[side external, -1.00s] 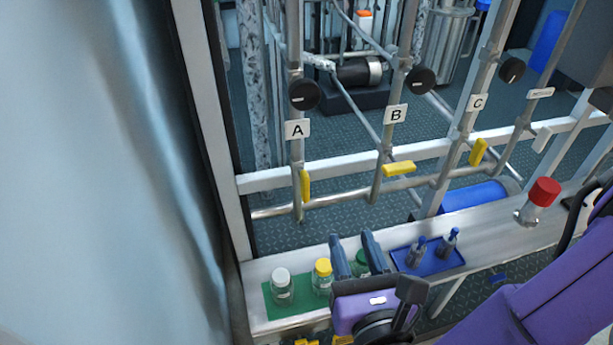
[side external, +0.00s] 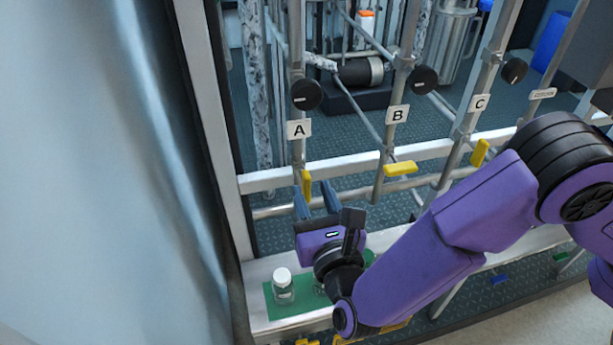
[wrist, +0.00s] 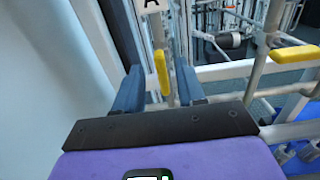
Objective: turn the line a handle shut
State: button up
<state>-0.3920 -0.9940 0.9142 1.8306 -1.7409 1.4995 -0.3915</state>
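The line A handle (side external: 306,182) is a yellow lever below the A label, lying along its upright pipe. In the wrist view the handle (wrist: 161,73) shows between my two blue fingers, clear of both. My gripper (side external: 315,191) is open and empty, with its fingertips just below and beside the handle. It also shows open in the wrist view (wrist: 159,68). I cannot tell whether the fingertips reach the handle's depth. The A label (side external: 299,129) is on the pipe above.
The line B handle (side external: 400,169) lies across its pipe; the line C handle (side external: 480,153) runs along its own. Black round knobs sit above. A white-capped jar (side external: 283,287) stands on a green mat below my gripper. My arm hides much of the shelf.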

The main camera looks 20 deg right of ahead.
aim_at(308, 184)
jog(key=shift+w, duration=2.35)
grip_shut()
